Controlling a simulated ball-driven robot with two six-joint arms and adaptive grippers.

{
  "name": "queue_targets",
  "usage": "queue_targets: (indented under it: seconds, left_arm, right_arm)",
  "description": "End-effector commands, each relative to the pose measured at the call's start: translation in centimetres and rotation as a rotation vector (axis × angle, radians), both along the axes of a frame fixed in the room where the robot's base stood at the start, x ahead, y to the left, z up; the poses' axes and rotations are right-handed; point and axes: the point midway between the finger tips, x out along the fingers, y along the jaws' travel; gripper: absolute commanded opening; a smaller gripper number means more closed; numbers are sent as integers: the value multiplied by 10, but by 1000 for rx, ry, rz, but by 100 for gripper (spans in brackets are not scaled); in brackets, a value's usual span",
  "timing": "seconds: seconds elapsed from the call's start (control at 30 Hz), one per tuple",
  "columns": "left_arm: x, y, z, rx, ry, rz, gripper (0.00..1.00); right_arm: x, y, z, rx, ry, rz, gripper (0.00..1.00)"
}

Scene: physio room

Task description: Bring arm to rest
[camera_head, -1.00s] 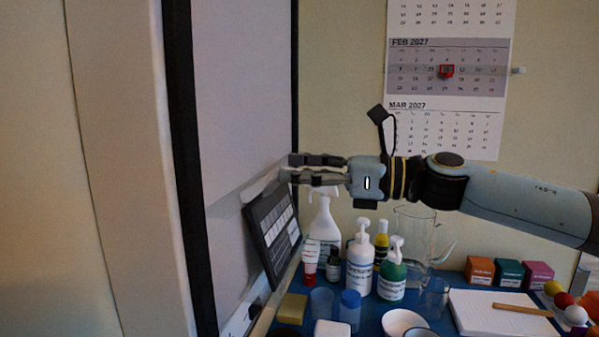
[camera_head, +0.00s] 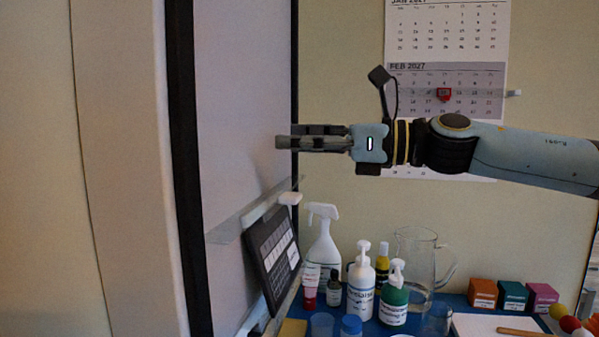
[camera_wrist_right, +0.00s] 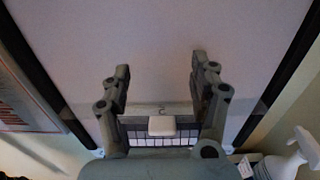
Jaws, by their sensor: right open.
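My right gripper (camera_head: 283,143) reaches in from the right, in front of the pale board (camera_head: 240,100). Its two fingers stand apart with nothing between them in the right wrist view (camera_wrist_right: 160,75). A small white block (camera_head: 290,198) sits on the ledge near the top of a dark panel, below and apart from the fingers. The block also shows in the right wrist view (camera_wrist_right: 162,125), beyond the palm. My left gripper is in neither view.
The dark panel with pale keys (camera_head: 272,255) leans by the board. Spray and pump bottles (camera_head: 360,285), a glass jug (camera_head: 418,262) and coloured boxes (camera_head: 483,293) crowd the blue surface below. A calendar (camera_head: 445,40) hangs on the wall behind my arm.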

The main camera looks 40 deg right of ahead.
Motion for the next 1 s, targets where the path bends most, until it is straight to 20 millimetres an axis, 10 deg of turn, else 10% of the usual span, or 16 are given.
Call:
queue_targets:
  seconds: [0.73,0.87,1.0]
  left_arm:
    - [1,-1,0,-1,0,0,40]
    - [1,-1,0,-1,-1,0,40]
    - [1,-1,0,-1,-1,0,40]
  right_arm:
    - [0,0,12,43,12,-15,62]
    - [3,-5,3,344,95,-126,62]
    - [-2,-38,-47,992,317,-406,62]
